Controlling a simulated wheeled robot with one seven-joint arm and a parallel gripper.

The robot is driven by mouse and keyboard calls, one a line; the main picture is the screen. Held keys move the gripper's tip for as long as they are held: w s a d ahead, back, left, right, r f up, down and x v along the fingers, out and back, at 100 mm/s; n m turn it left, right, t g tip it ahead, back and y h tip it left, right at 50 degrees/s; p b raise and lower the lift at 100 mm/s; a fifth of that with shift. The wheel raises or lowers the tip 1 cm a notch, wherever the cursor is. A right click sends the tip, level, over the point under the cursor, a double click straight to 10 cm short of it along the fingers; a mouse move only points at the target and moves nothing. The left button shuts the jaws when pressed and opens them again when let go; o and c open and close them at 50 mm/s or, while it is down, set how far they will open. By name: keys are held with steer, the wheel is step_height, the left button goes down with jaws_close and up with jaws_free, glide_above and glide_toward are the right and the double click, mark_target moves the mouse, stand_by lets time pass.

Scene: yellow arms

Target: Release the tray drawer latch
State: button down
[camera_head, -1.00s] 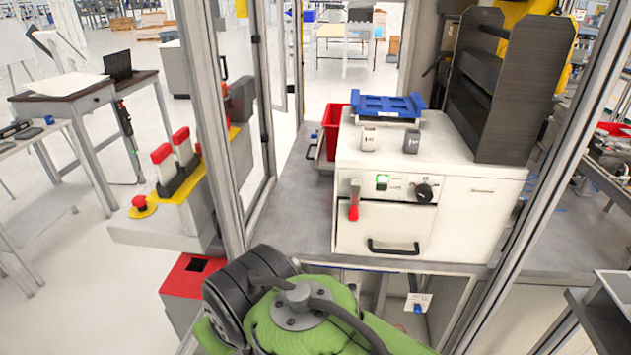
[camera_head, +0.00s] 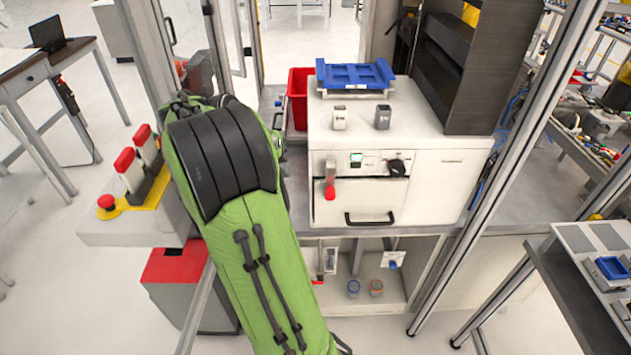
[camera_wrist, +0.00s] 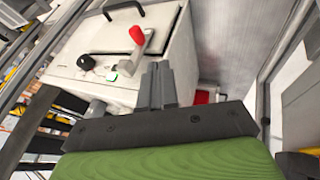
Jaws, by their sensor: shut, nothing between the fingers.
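The tray drawer (camera_head: 350,207) has a white front with a black bar handle (camera_head: 369,218) in the white cabinet. The latch lever (camera_head: 330,183) with a red grip hangs down at the drawer's upper left in the head view. In the wrist view the cabinet appears turned over; the red latch grip (camera_wrist: 137,35) and drawer front (camera_wrist: 157,32) lie beyond my gripper. My gripper (camera_wrist: 158,70) has its two grey fingers together and empty, apart from the latch in the picture. In the head view my green arm hides the gripper.
A control panel with a lit green button (camera_head: 356,158) and black knob (camera_head: 397,167) sits above the drawer. Frame posts flank the cell.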

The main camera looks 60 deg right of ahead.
mark_target(330, 186)
steer(key=shift+a, duration=0.15)
steer(key=shift+s+d+r+b+x, duration=0.2)
steer(key=shift+s+x, duration=0.25)
steer(key=shift+x, duration=1.65)
steer(key=shift+s+r+b+x, duration=0.2)
steer(key=shift+s+x, duration=0.3)
steer(key=shift+x, duration=1.6)
steer(key=shift+s+d+r+b+x, duration=0.1)
steer(key=shift+s+b+x, duration=0.3)
steer(key=shift+x, duration=1.7)
